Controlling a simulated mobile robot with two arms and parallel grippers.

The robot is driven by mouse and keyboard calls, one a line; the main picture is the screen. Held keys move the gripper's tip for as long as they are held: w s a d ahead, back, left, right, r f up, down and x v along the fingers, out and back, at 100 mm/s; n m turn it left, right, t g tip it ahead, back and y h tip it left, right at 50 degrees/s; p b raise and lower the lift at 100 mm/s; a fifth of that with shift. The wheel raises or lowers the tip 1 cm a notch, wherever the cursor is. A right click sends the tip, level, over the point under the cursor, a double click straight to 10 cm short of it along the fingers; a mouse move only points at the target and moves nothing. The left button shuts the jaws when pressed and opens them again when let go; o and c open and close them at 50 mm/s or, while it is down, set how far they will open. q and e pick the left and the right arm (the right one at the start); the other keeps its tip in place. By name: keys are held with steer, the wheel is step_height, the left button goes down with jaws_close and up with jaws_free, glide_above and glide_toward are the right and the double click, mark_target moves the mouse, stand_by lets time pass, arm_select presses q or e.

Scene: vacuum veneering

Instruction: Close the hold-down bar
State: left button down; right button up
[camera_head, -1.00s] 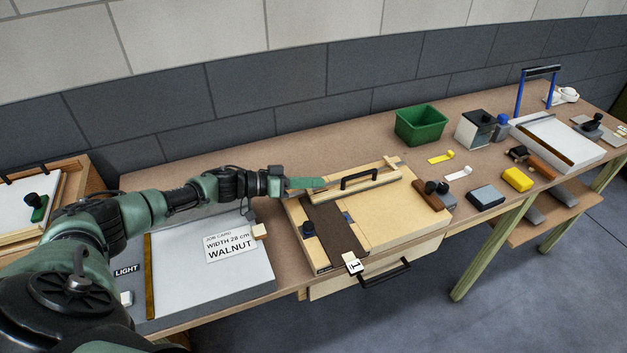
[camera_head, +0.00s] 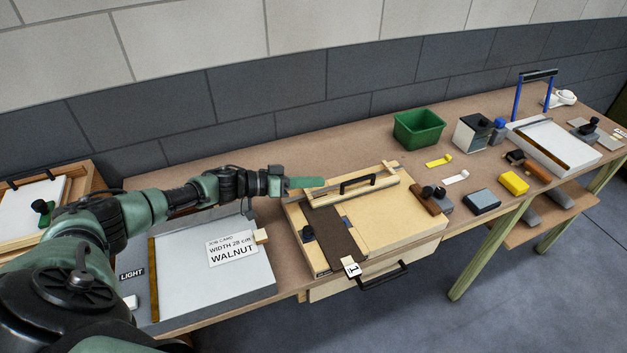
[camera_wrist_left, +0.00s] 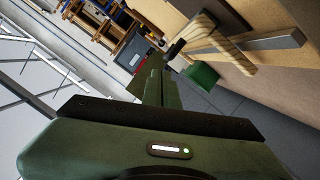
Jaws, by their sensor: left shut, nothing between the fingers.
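The hold-down bar is a pale wooden bar (camera_head: 324,197) with a black handle. It lies across the back of a wooden board fixture (camera_head: 400,220) in the head view. A dark brown strip (camera_head: 340,245) labelled with a "1" tag lies on the fixture's left part. My left gripper (camera_head: 316,182) is shut and empty, beside the bar's left end and level with its back. Whether it touches the bar I cannot tell. The wrist view shows the shut green fingers (camera_wrist_left: 155,85), with a wooden piece (camera_wrist_left: 218,42) beyond. My right gripper is not in view.
A green bin (camera_head: 419,130) stands behind the fixture. A brown block (camera_head: 425,200) sits at the fixture's right edge, with a blue-grey block (camera_head: 482,201) and a yellow block (camera_head: 513,183) farther right. A job card (camera_head: 232,249) lies on the left panel.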

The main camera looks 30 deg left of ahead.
arm_select(q)
step_height(320, 180, up, 2)
steer(key=shift+p, duration=0.6)
steer(key=s+b+v, duration=0.1)
steer(key=b+v, duration=0.2)
steer(key=v, duration=0.6)
steer(key=shift+s+b, duration=0.25)
steer(key=shift+b, duration=0.15)
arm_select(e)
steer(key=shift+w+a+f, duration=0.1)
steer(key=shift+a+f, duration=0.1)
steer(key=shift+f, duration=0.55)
arm_select(q)
steer(key=shift+d, duration=0.1)
